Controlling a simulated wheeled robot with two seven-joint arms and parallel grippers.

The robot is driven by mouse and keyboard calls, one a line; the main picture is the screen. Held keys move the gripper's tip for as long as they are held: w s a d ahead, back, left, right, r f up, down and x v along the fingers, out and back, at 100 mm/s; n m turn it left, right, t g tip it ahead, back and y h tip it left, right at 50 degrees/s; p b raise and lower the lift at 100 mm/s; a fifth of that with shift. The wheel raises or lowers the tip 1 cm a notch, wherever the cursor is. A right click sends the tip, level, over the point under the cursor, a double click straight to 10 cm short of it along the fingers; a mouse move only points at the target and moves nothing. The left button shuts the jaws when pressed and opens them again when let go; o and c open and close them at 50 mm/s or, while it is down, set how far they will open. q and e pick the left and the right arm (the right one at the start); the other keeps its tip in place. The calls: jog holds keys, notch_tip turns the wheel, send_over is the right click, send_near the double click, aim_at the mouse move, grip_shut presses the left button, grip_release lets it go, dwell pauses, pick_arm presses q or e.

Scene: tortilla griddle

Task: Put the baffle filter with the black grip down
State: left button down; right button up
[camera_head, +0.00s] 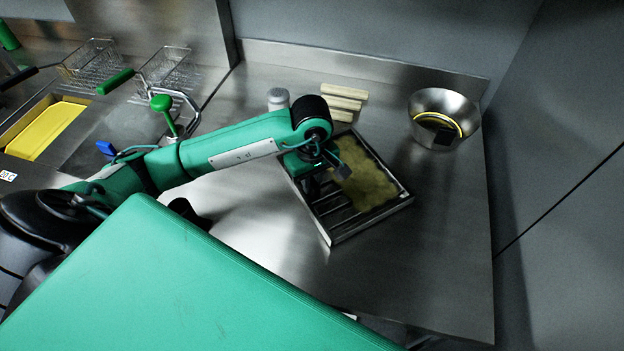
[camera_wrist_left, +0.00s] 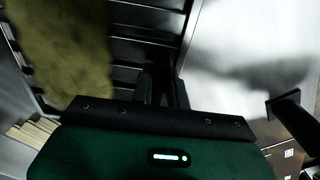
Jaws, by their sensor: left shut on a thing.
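The baffle filter (camera_head: 372,224) is a square metal frame with dark slats, over the steel counter at centre right. A mossy yellow-green patch (camera_head: 366,182) covers much of its upper right part. In the left wrist view, the slats (camera_wrist_left: 145,18) and the patch (camera_wrist_left: 60,45) fill the left and middle. My left gripper (camera_head: 330,172) is over the filter, shut on it; its fingers (camera_wrist_left: 162,88) also show in the wrist view. The black grip is hidden by the gripper. I cannot tell whether the filter touches the counter. My right gripper is not in view.
A steel bowl (camera_head: 419,100) with a yellow ring and a dark block inside stands at the back right. Pale bars (camera_head: 344,91) and a metal shaker (camera_head: 278,98) are behind the filter. Fryer baskets (camera_head: 165,68) are at left. The counter's front right is clear.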

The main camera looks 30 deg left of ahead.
pick_arm(q)
jog(key=shift+f, duration=0.25)
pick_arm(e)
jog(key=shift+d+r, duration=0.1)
pick_arm(q)
jog(key=c, duration=1.8)
grip_release()
jog(key=shift+f, duration=0.15)
jog(key=o, duration=0.4)
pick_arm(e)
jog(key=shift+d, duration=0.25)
pick_arm(q)
jog(key=shift+o, duration=0.2)
